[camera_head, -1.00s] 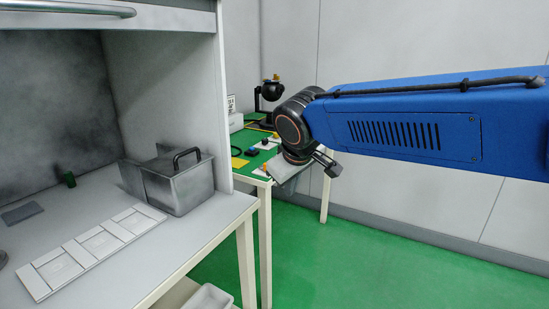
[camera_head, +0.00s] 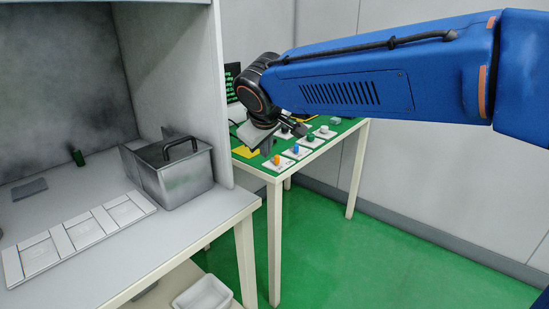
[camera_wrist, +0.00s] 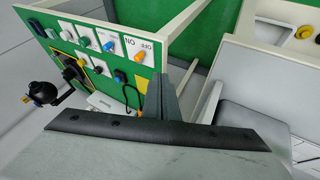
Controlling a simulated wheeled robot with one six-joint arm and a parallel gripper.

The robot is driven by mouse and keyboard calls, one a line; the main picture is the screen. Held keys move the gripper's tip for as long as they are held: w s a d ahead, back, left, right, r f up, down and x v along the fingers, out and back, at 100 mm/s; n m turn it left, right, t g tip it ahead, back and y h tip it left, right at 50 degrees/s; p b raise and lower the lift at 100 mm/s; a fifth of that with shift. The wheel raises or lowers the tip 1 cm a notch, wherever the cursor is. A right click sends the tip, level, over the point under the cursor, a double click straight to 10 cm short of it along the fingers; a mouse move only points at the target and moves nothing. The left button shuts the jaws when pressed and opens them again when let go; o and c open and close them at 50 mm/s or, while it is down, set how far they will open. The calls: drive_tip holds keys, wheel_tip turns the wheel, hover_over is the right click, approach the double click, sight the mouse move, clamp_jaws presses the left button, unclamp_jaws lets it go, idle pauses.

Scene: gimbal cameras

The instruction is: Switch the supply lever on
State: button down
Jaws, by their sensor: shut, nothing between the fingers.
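Several small levers stand in a row on white plates along the front of the green-topped table (camera_head: 262,172). An orange lever (camera_head: 277,160) is nearest, then a blue lever (camera_head: 295,148), a green one (camera_head: 310,138) and a white one (camera_head: 324,130). In the wrist view the orange lever (camera_wrist: 139,56) sits on a plate with ON and OFF lettering; its exact setting is unclear. I cannot read which lever is named supply. My gripper (camera_head: 264,144) is shut and empty, close to the orange lever. Its grey fingers (camera_wrist: 164,95) appear apart from the lever in the wrist view.
A grey bench (camera_head: 190,228) with side walls stands at left, holding a metal box (camera_head: 181,178) with a black handle and a white panel strip (camera_head: 80,238). A dark screen (camera_head: 232,82) is behind my wrist. Green floor is open at right.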

drive_tip(key=shift+w+f, duration=0.1)
drive_tip(key=x, duration=0.3)
drive_tip(key=w+d+x, duration=0.1)
drive_tip(key=x, duration=0.3)
drive_tip(key=r+x, duration=0.1)
drive_tip(key=x, duration=0.3)
drive_tip(key=shift+w+d, duration=0.15)
drive_tip(key=shift+d, duration=0.15)
drive_tip(key=shift+w+d, duration=0.35)
drive_tip(key=shift+w, duration=0.25)
